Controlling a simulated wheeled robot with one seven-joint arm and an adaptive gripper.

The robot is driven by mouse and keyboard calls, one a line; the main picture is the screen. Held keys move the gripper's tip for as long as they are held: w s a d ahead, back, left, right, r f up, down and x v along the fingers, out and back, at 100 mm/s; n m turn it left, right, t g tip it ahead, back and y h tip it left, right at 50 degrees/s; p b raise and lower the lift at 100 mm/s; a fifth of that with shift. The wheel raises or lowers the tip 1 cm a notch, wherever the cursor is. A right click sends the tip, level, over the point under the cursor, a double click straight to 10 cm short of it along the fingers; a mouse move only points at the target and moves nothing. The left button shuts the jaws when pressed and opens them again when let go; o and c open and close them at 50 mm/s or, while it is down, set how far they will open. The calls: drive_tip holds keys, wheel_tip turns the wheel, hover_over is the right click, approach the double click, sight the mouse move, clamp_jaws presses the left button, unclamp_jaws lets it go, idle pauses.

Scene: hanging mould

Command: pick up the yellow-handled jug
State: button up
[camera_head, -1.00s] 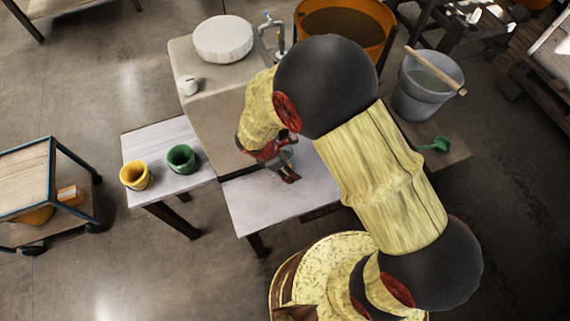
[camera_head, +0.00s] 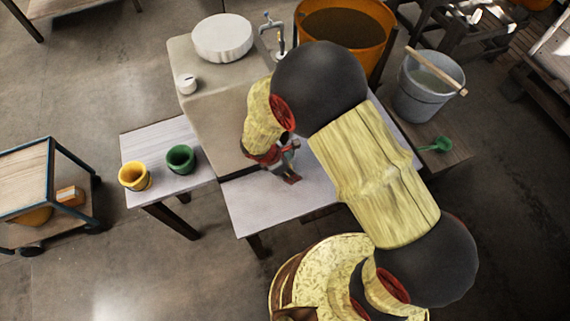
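My gripper (camera_head: 291,163) points down over the right-hand pale table, beside the stone block. Its red and dark fingers are small in view, and I cannot tell whether they are open or shut. A small bluish-grey patch shows between the fingers; I cannot tell whether it is part of the jug or of my gripper. No yellow-handled jug can be made out clearly; my arm covers much of this table. A yellow pot (camera_head: 135,177) and a green pot (camera_head: 180,159) stand upright on the left pale table (camera_head: 150,139), well away from my gripper.
The stone block (camera_head: 212,115) carries a white round slab (camera_head: 222,38) and a small white cup (camera_head: 187,84). An orange tub (camera_head: 345,32), a grey bucket (camera_head: 427,99) and a green scoop (camera_head: 437,145) are beyond my arm. A trolley (camera_head: 28,180) stands far left.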

drive_tip(key=c, duration=0.6)
clamp_jaws()
drive_tip(key=shift+r, duration=0.15)
